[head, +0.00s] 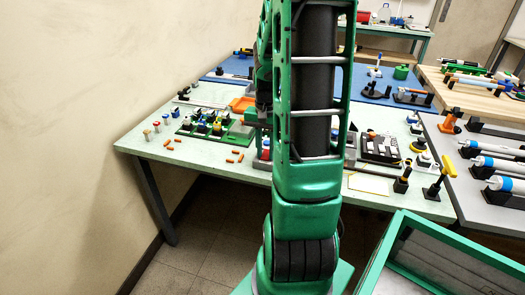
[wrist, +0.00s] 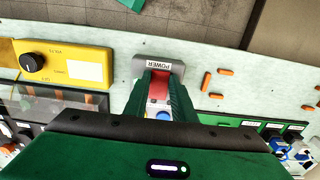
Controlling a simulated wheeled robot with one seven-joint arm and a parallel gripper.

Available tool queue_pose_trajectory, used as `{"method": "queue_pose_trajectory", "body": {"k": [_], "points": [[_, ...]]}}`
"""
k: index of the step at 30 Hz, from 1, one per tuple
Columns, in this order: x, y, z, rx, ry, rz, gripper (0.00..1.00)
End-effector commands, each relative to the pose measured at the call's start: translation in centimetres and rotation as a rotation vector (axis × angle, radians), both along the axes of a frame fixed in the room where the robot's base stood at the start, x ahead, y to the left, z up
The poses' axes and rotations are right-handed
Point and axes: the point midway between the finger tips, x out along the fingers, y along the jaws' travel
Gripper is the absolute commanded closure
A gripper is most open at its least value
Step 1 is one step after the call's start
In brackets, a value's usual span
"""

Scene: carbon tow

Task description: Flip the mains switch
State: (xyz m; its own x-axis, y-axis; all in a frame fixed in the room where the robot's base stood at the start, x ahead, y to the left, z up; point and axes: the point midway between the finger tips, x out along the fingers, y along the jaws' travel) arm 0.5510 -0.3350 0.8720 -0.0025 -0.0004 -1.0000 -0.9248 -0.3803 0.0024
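The mains switch is a grey box (wrist: 139,66) labelled POWER, at the near edge of the pale green bench in the wrist view. A red part (wrist: 160,86), apparently its rocker or lever, shows between my fingers. A blue round button (wrist: 163,115) on a light plate lies just below it in the picture. My gripper (wrist: 161,76) has its two green fingers apart, over the box and on either side of the red part. I cannot tell whether they touch it. In the head view my arm hides most of this spot.
A yellow box with a black knob (wrist: 33,62) stands left of the switch in the wrist view. Several orange pieces (wrist: 225,72) lie loose to the right.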

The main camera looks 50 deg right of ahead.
Motion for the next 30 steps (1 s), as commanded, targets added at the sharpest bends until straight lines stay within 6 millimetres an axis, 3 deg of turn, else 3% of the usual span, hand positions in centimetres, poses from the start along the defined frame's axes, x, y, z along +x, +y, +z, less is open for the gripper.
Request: {"method": "queue_pose_trajectory", "body": {"k": [15, 26, 27, 29, 30], "points": [[0.63, -0.75, 0.20, 0.223, 0.088, 0.003, 0.99], [0.63, -0.76, 0.27, 0.240, 0.094, 0.006, 0.99], [0.64, -0.76, 0.28, 0.240, 0.094, 0.006, 0.72], [0.62, -0.77, 0.28, 0.240, 0.094, 0.005, 0.58], [0.59, -0.78, 0.28, 0.240, 0.094, 0.005, 0.58]]}}
